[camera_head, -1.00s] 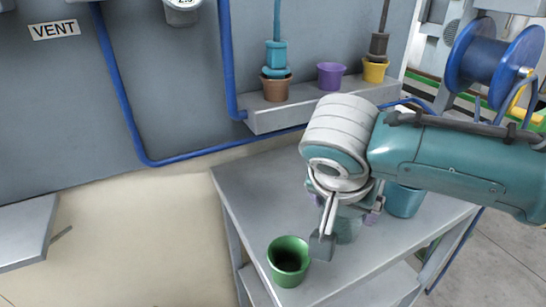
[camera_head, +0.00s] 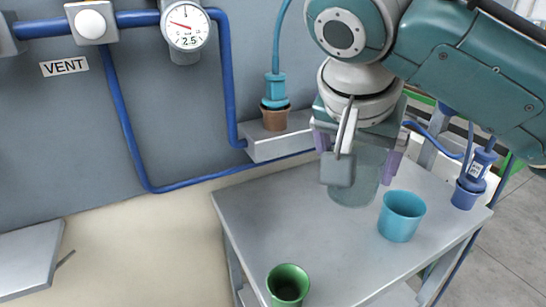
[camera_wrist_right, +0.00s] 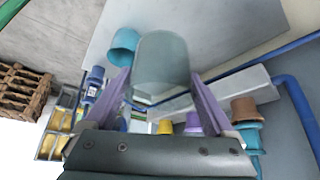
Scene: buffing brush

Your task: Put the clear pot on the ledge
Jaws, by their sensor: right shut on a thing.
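The clear pot (camera_head: 352,186) is a translucent grey-green cup held above the table. My right gripper (camera_head: 358,160) is shut on it, with its purple fingers on either side. In the right wrist view the clear pot (camera_wrist_right: 162,62) sits between the fingers of the right gripper (camera_wrist_right: 160,95). The ledge (camera_head: 262,146) is a grey shelf on the wall behind and left of the pot; my right arm hides its right part. In the right wrist view the ledge (camera_wrist_right: 255,90) lies to the right of the pot. My left gripper is not in view.
A brown pot (camera_head: 276,119) with a teal tool stands on the ledge. Purple (camera_wrist_right: 193,122) and yellow (camera_wrist_right: 166,127) pots show in the wrist view. On the table (camera_head: 265,215) are a green pot (camera_head: 288,284), a teal pot (camera_head: 402,215) and a blue pot (camera_head: 465,195).

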